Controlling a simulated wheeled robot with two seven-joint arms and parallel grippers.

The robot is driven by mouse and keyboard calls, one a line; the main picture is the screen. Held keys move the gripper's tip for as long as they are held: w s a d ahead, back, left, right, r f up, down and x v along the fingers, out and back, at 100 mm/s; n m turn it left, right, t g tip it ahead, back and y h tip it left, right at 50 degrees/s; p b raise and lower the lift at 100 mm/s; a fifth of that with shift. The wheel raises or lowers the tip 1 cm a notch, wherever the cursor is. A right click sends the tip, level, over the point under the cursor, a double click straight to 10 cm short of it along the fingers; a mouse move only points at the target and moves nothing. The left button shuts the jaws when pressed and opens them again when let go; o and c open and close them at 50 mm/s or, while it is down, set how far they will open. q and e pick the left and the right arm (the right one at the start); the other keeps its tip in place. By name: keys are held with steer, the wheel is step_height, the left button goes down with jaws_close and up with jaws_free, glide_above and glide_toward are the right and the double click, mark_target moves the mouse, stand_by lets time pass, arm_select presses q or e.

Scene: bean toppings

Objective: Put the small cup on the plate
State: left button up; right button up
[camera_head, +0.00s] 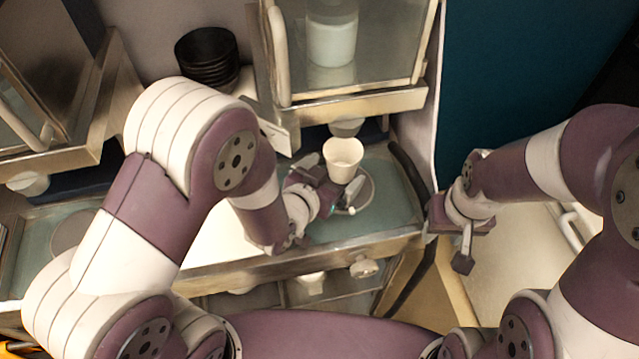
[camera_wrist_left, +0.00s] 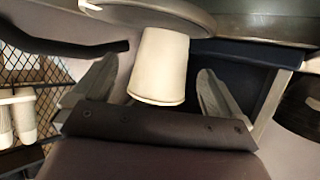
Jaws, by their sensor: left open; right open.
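The small white cup (camera_head: 343,156) is upright at the plate (camera_head: 365,191) on the counter, its lower end overlapping the plate's far part in the head view. In the left wrist view the cup (camera_wrist_left: 161,66) lies between my left gripper's spread fingers, its narrow end meeting the edge of the plate (camera_wrist_left: 150,14). Whether the base rests fully on the plate is hard to tell. My left gripper (camera_head: 325,187) is open beside the cup, with gaps visible at both sides. My right gripper (camera_head: 452,236) is open and empty, right of the counter.
A glass-fronted dispenser (camera_head: 287,112) stands behind the cup, with a spout (camera_head: 347,127) above and behind it. Stacked black bowls (camera_head: 207,58) stand at the back left. The counter's front edge (camera_head: 300,258) runs below my left gripper. A dark curved handle (camera_head: 407,178) is at the counter's right.

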arm_select(q)
steer(key=v, duration=0.8)
steer(key=a+f+n+g+y, duration=0.1)
steer(key=a+g, duration=0.1)
steer(key=a+f+n+g+y, duration=0.1)
steer(key=a+g+y, duration=0.1)
steer(key=a, duration=0.1)
steer(key=a+n+g+y, duration=0.1)
steer(key=a+y, duration=0.1)
steer(key=a, duration=0.1)
steer(key=shift+a+f+g, duration=0.15)
steer(key=shift+f+g, duration=0.25)
steer(key=s+a+g, duration=0.1)
steer(key=s+a+n+g, duration=0.1)
steer(key=s+a+g, duration=0.1)
steer(key=s+a+r+g+y, duration=0.1)
steer(key=s, duration=0.1)
steer(key=shift+s+a+n+g, duration=0.1)
steer(key=shift+a+n+g, duration=0.3)
steer(key=shift+s+r, duration=0.1)
steer(key=shift+s, duration=0.2)
steer(key=shift+w, duration=0.1)
